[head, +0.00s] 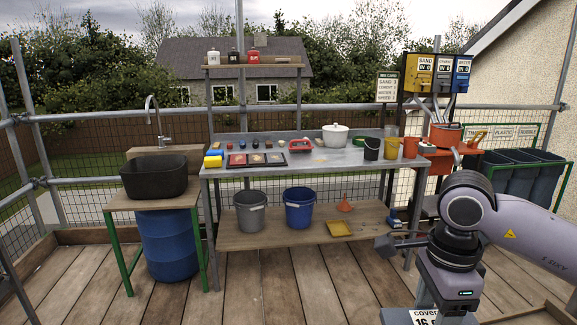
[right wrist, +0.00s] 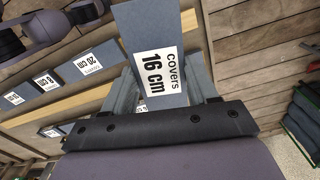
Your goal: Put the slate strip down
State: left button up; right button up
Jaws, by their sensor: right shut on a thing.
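In the right wrist view a blue-grey slate strip (right wrist: 150,30) carries a white label reading "covers 16 cm". My right gripper (right wrist: 163,88) is shut on this strip, with one finger on each side of it. The strip's far end runs out of the top of that view. My left gripper is in neither view.
Wooden rails with other slate strips (right wrist: 78,75), labelled 20 cm and other sizes, lie at left in the wrist view. Plank boards (right wrist: 262,50) lie at right. In the head view a workbench (head: 310,160) with pots and buckets stands ahead, beyond bare floorboards (head: 275,280).

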jog(key=n, duration=0.1)
jog(key=f+n, duration=0.1)
jog(key=n, duration=0.3)
jog(key=shift+s+f, duration=0.2)
jog(key=shift+f, duration=0.05)
jog(key=n, duration=0.1)
jog(key=f+n, duration=0.1)
jog(key=n, duration=0.2)
jog(key=shift+s+f+n+p, duration=0.25)
jog(key=shift+n+p, duration=0.05)
jog(key=shift+n, duration=0.1)
jog(key=f+n, duration=0.1)
jog(key=n, duration=0.5)
jog(key=s+f+n, duration=0.1)
jog(key=n, duration=0.1)
jog(key=shift+s+a+f+n+p, duration=0.1)
jog(key=shift+a+f+n+p, duration=0.05)
jog(key=shift+f+n+p, duration=0.2)
